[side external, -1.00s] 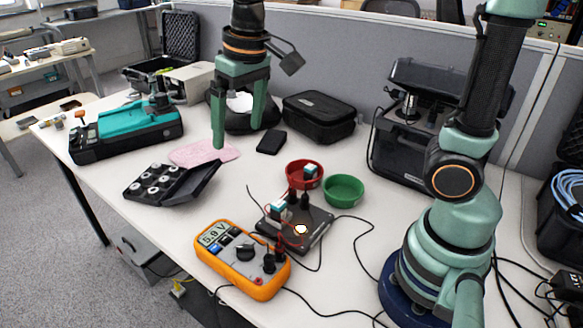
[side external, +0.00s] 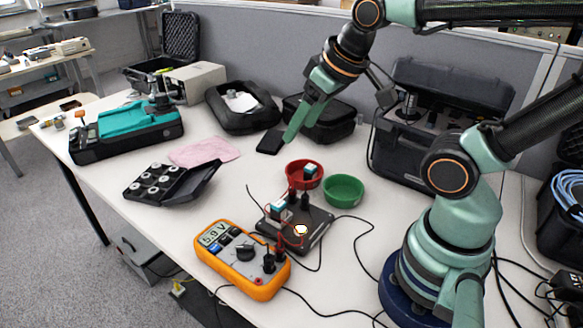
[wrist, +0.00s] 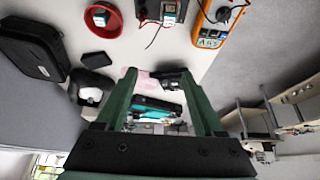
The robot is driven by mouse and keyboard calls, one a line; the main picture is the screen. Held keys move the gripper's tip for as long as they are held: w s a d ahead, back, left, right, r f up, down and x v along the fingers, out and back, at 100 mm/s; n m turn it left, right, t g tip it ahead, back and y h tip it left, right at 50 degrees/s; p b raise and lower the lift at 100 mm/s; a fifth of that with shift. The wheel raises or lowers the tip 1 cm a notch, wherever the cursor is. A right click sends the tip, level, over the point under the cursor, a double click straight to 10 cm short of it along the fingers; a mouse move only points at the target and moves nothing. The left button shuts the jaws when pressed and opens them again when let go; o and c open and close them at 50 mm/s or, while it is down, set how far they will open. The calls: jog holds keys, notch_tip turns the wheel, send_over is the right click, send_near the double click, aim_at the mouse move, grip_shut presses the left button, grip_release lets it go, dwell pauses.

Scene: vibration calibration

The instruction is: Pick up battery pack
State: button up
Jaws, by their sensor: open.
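A small flat black block (side external: 270,141), which may be the battery pack, lies on the white table. It also shows in the wrist view (wrist: 97,59), left of the fingers. A red bowl (side external: 290,179) holds a small teal and white block (side external: 310,170). My gripper (side external: 289,138) is tilted, its fingers pointing down and left in the side view. They appear beside the black block's right end, but their height is unclear and they overlap each other there. In the wrist view my gripper (wrist: 159,76) is open, with nothing held between its fingers.
A black zipped case (side external: 330,127) stands behind the fingers. A green bowl (side external: 343,190), a dark circuit plate (side external: 312,228) with wires and an orange multimeter (side external: 238,272) are nearer. A pink cloth (side external: 203,151) lies left.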

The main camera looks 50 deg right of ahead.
jog(key=m+g, duration=0.6)
jog(key=m, duration=1.2)
send_over(280, 201)
notch_tip(280, 201, down, 9)
notch_tip(280, 201, down, 12)
grip_shut()
